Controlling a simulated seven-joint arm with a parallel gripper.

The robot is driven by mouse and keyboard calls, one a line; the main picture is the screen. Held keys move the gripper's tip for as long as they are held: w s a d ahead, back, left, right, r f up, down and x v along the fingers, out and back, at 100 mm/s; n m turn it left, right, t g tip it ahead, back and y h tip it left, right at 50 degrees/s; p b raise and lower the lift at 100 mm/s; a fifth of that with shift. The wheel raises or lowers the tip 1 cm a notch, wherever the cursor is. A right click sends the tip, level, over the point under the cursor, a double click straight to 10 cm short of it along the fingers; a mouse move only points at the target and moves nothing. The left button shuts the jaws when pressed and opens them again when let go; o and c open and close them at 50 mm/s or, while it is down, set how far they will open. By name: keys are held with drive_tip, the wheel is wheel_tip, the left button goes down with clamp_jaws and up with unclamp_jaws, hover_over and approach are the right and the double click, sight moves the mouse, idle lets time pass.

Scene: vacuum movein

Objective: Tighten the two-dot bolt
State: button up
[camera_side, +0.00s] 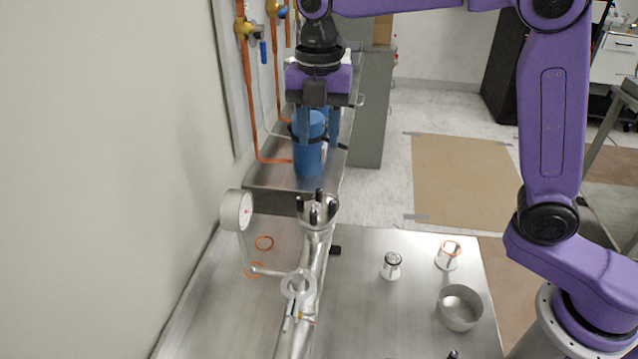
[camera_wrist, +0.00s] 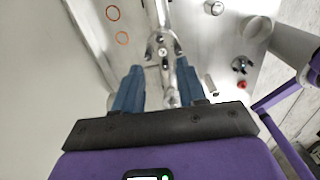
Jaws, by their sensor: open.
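The metal flange (camera_side: 317,226) stands on the pipe, with several dark bolts (camera_side: 333,207) upright around its top. The flange also shows in the wrist view (camera_wrist: 163,47), ahead of my fingers. The dot marks are too small to read, so I cannot tell which bolt has two dots. My gripper (camera_side: 320,142) is open and points down above and behind the flange, apart from the bolts. In the wrist view, its two blue fingers (camera_wrist: 159,72) are spread wide with no bolt between them.
A round gauge (camera_side: 237,210) stands left of the flange. Orange rings (camera_side: 264,243), a small metal fitting (camera_side: 391,266), another with an orange ring (camera_side: 447,256) and a metal bowl (camera_side: 460,308) are on the steel table (camera_side: 400,335). A blue cylinder (camera_side: 307,160) stands behind.

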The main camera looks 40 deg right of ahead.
sight(319, 190)
wheel_tip(319, 190, down, 12)
drive_tip(key=shift+r, duration=0.25)
drive_tip(key=shift+c, duration=0.3)
clamp_jaws()
